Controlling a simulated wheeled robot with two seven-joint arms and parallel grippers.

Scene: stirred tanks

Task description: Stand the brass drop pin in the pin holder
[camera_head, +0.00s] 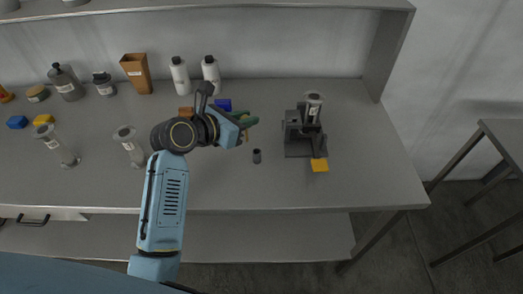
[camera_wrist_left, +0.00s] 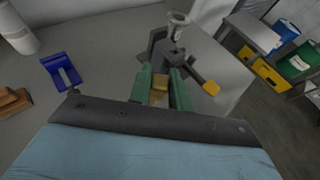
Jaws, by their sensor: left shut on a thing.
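My left gripper (camera_head: 250,122) has green fingers and is above the bench, left of the dark grey stand. In the left wrist view the gripper (camera_wrist_left: 161,90) is shut on a small brass-coloured piece, the brass drop pin (camera_wrist_left: 160,83). Only a short part of the pin shows between the fingers; its lower end is hidden. My right gripper is not in view.
The dark grey stand (camera_head: 299,147) carries a clear vessel (camera_head: 314,101) and has a yellow tab (camera_head: 319,165) at its front. A blue bracket (camera_head: 223,104) lies behind the gripper. Bottles (camera_head: 180,76) stand at the back. The front right of the bench is clear.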

